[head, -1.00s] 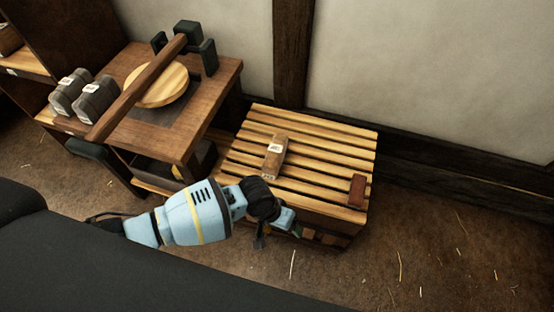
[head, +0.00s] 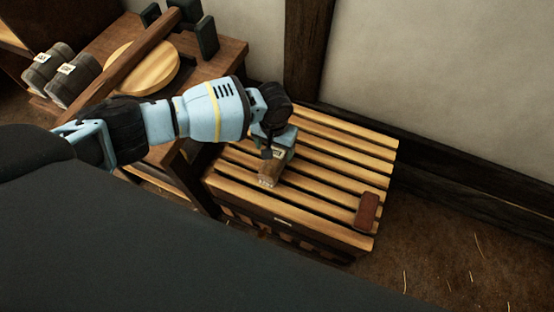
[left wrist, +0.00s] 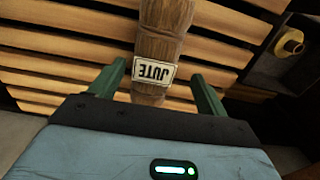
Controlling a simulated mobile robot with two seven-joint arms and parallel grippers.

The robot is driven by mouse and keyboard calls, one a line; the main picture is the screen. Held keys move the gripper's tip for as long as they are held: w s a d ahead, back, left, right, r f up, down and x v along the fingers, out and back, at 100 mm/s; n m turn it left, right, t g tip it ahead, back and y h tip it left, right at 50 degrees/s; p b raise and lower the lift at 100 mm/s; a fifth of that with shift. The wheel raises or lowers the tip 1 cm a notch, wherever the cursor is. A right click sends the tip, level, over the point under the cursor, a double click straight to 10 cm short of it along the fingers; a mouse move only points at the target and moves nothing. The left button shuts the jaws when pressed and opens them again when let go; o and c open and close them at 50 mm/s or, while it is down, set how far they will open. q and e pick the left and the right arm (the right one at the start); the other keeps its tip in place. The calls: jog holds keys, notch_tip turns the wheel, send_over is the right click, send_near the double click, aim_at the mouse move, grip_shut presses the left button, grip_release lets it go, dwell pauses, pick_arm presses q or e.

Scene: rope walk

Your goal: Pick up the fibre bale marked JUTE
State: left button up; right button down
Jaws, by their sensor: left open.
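The brown fibre bale (head: 268,174) lies on the slatted wooden top (head: 330,170), partly hidden by my left gripper in the head view. In the left wrist view the bale (left wrist: 163,45) has a white label reading JUTE, upside down in the picture. My left gripper (head: 272,153) is over the bale. In the left wrist view its green fingers (left wrist: 158,85) are open, one on each side of the bale's near end, with visible gaps. My right gripper is not in view.
A reddish-brown block (head: 367,211) lies at the right end of the slats. On the left, a wooden table holds grey bales (head: 75,78), a round wooden disc (head: 150,68) and a long beam. A yellow spool (left wrist: 290,43) shows in the left wrist view. A wall stands behind.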

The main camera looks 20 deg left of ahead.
aim_at(276, 158)
pick_arm(q)
jog(key=shift+f, duration=0.8)
jog(key=f, duration=0.1)
jog(key=f+b, duration=0.2)
jog(key=f, duration=0.1)
jog(key=shift+s+d, duration=0.35)
jog(key=shift+d, duration=0.05)
jog(key=shift+f, duration=0.55)
jog(key=shift+c, duration=0.5)
jog(key=shift+c, duration=1.1)
jog(key=c, duration=0.9)
